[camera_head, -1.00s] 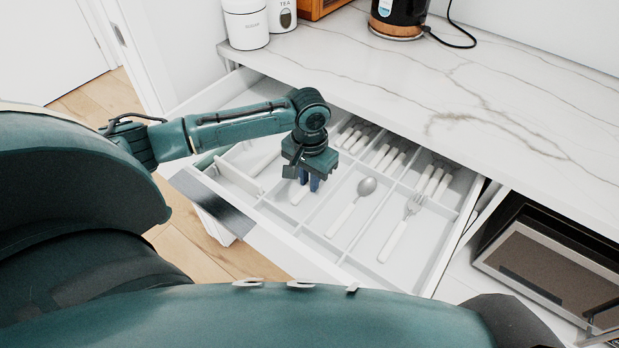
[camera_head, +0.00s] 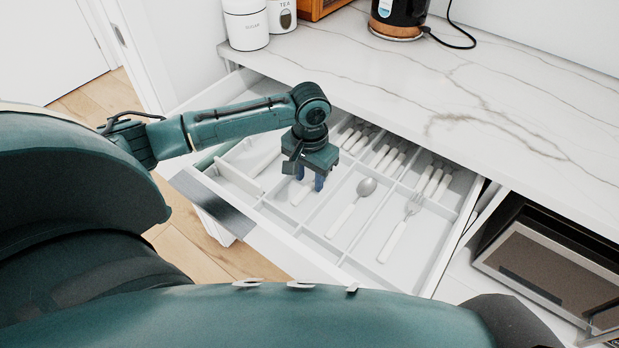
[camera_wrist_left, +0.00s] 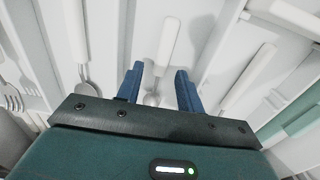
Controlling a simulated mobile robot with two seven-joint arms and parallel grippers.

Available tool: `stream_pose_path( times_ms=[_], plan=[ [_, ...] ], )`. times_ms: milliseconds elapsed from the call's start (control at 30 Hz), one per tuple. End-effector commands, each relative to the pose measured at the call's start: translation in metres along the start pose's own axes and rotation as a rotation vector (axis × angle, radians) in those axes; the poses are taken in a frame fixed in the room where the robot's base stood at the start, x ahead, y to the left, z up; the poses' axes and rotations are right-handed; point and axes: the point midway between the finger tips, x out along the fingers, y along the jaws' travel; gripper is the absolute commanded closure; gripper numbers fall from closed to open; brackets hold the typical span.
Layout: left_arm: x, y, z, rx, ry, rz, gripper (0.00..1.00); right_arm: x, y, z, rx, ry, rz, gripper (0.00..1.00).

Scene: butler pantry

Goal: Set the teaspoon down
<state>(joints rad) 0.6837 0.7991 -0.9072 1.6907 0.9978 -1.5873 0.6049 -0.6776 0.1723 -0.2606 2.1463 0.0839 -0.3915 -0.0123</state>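My left gripper (camera_head: 310,178) is over the open cutlery drawer (camera_head: 372,262), pointing down, with its blue fingers spread apart. In the left wrist view the gripper (camera_wrist_left: 158,82) is open, and the teaspoon (camera_wrist_left: 168,45) shows between and beyond the fingertips. Its white handle points away and its metal bowl is near the fingers, partly hidden. The teaspoon appears to lie in a drawer compartment, apart from the fingers. In the head view the gripper hides most of it; a bit of white handle (camera_head: 298,195) shows below. My right gripper is not in view.
Another spoon (camera_head: 366,187) and a fork (camera_head: 413,205) lie in compartments to the right. Several white-handled pieces fill the rear compartments. Thin dividers separate them. The marble counter (camera_head: 480,100) overhangs the drawer's back, and a microwave (camera_head: 550,260) is at right.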

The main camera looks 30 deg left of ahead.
Motion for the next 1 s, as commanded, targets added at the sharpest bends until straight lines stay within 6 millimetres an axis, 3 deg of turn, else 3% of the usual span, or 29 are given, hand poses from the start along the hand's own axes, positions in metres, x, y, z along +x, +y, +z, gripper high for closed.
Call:
stream_pose_path(
  times_ms=[300,500,1000],
  plan=[
    [-0.071,0.000,-0.001,0.001,0.005,0.000,0.63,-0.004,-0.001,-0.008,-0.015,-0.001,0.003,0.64],
    [-0.099,0.000,-0.001,0.001,0.003,0.000,0.63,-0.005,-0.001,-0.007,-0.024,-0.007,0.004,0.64],
    [-0.108,0.000,0.000,0.000,0.001,0.000,0.63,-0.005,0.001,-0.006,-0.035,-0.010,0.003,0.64]
  ],
)
